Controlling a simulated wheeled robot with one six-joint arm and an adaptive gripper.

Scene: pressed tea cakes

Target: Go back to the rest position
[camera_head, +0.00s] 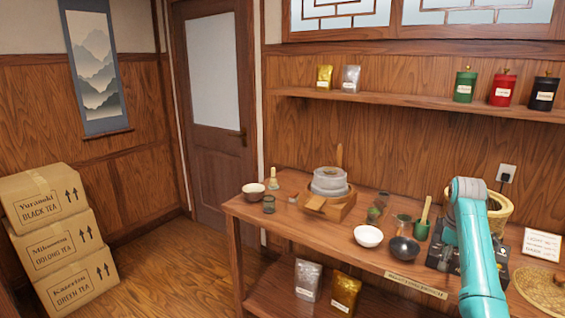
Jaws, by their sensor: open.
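My teal arm (476,250) rises from the lower right edge and stands in front of the right part of the wooden table (240,209). Its upper bend is at about the height of a woven basket (500,213) behind it. I cannot make out my gripper; it seems hidden behind the arm. Part of a dark appliance (495,262) shows beside the arm, partly covered by it.
A black bowl (403,250), a white bowl (368,236) and a green cup (422,230) stand left of the arm. A round woven mat (540,290) lies at right. The floor (160,270) at left is clear beside stacked boxes (62,240).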

